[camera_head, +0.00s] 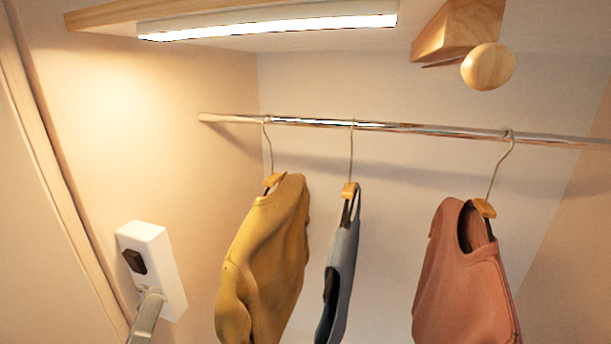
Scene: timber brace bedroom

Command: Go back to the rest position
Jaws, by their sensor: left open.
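My left gripper (147,312) shows in part at the lower left, as a grey piece coming up from the bottom edge. Its tip is in front of the lower part of a white box (158,258) on the left wall, just below the box's dark switch-like piece (134,261). I cannot tell whether it touches the box. It is open, and I see nothing held in it. My right gripper is not in view.
A metal rail (400,127) crosses the closet. A yellow garment (265,255), a blue-grey garment (342,270) and a salmon garment (465,280) hang from it. A lit lamp bar (270,24) and a wooden knob (488,66) are overhead.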

